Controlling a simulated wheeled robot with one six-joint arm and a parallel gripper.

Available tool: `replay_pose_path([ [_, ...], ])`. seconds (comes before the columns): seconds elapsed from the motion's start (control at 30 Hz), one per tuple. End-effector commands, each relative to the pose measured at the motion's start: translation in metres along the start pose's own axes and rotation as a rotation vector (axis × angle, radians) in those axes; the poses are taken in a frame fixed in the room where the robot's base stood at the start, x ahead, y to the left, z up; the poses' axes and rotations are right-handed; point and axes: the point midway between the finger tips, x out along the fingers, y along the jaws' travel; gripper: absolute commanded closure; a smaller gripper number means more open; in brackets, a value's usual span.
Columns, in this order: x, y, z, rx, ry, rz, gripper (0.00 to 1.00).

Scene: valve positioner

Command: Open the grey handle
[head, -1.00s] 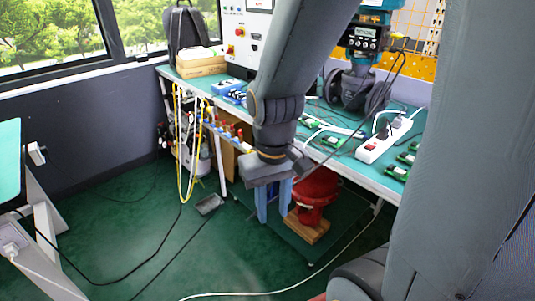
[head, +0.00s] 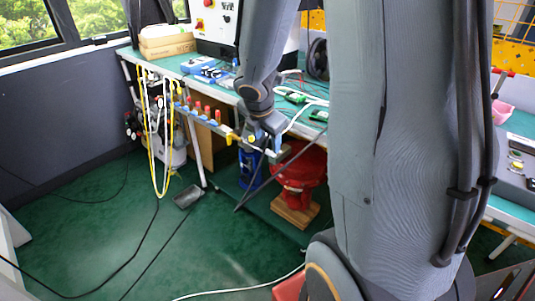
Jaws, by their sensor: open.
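My gripper (head: 264,147) is at the end of my arm, by the front edge of the bench. It is open, small and partly hidden, with its fingers pointing down. It is close to the right end of a pipe manifold (head: 209,122) that carries several red-topped and blue valve fittings along the bench front. A yellow fitting (head: 231,137) on the manifold is just left of my gripper. I cannot make out a grey handle; it may be hidden behind my gripper or too small to tell. I cannot tell whether my gripper touches the manifold.
A red valve body (head: 302,170) on a wooden block (head: 297,213) stands below the bench, right of a blue object (head: 247,166). Yellow and white hoses (head: 152,150) hang at the left. A grey tray (head: 188,197) and cables lie on the otherwise clear green floor.

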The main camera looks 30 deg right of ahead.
Motion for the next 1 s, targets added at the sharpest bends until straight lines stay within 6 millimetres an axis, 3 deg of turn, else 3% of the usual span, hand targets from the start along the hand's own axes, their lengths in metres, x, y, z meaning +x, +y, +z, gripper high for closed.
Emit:
replay_pose_path([
  [0.4, 0.061, -0.001, 0.000, 0.005, 0.000, -0.002, 0.50],
  [0.87, 0.071, -0.001, 0.001, 0.006, 0.000, -0.002, 0.50],
  [1.0, 0.071, -0.001, 0.001, 0.006, 0.000, -0.002, 0.74],
])
